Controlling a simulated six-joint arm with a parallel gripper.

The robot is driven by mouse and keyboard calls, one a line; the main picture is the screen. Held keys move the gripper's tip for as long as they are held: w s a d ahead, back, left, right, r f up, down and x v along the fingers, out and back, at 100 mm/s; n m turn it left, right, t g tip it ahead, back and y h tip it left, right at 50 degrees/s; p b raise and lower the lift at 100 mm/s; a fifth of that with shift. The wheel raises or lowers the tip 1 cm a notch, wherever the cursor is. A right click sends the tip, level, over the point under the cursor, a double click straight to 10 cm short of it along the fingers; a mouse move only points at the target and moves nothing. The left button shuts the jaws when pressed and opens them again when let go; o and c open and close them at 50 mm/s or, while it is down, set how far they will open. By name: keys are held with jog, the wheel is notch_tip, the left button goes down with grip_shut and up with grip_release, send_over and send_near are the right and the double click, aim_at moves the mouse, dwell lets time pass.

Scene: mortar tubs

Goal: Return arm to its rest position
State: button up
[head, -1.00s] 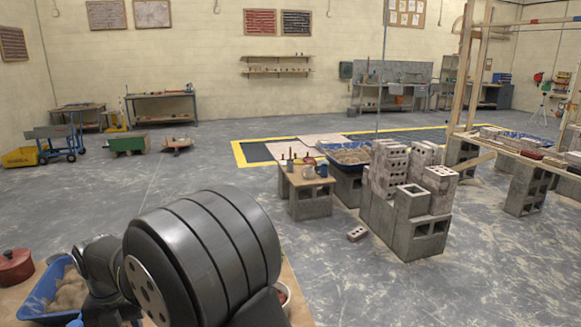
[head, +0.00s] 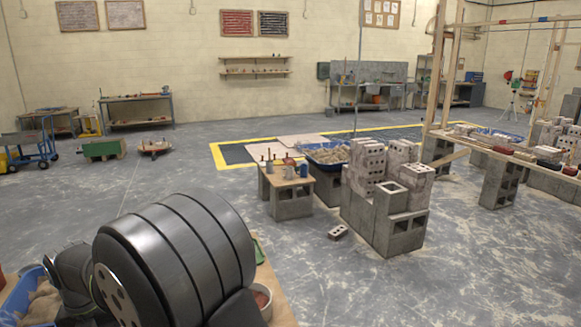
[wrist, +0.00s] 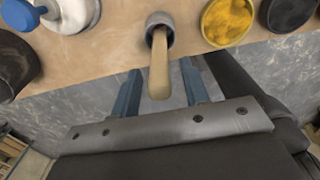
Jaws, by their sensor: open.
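My gripper (wrist: 160,70) shows in the wrist view with its two blue-grey fingers apart. It is open and no object is clearly held. A wooden handle (wrist: 160,68) leans out of a small grey cup (wrist: 160,20) on the wooden tabletop (wrist: 110,55) and overlaps the gap between the fingers in the picture. I cannot tell how far it is from them. In the head view my dark, thick arm link fills the lower left; my gripper is hidden there.
In the wrist view, a tub of yellow powder (wrist: 228,20), a dark tub (wrist: 288,12), a pale tub (wrist: 70,14) and a dark pot (wrist: 15,65) line the tabletop. In the head view, a blue tub (head: 22,292) is beside my arm. Concrete blocks (head: 385,215) stand beyond open floor.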

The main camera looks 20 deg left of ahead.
notch_tip(320, 180, up, 9)
jog(key=shift+f, duration=0.2)
notch_tip(320, 180, down, 12)
notch_tip(320, 180, up, 11)
jog(key=shift+f, duration=0.1)
jog(key=w+d+m, duration=0.3)
jog(key=w+d, duration=0.2)
jog(key=w, duration=0.6)
jog(key=w+d+f+m+y, duration=0.1)
jog(key=w+d+m, duration=0.2)
jog(key=w, duration=0.9)
jog(key=w+d+m+y, duration=0.1)
jog(key=w+d+m, duration=0.2)
jog(key=w+d, duration=0.5)
jog(key=w, duration=0.4)
jog(key=shift+w+f+t, duration=0.2)
jog(key=shift+f+t, duration=0.1)
jog(key=shift+f, duration=0.05)
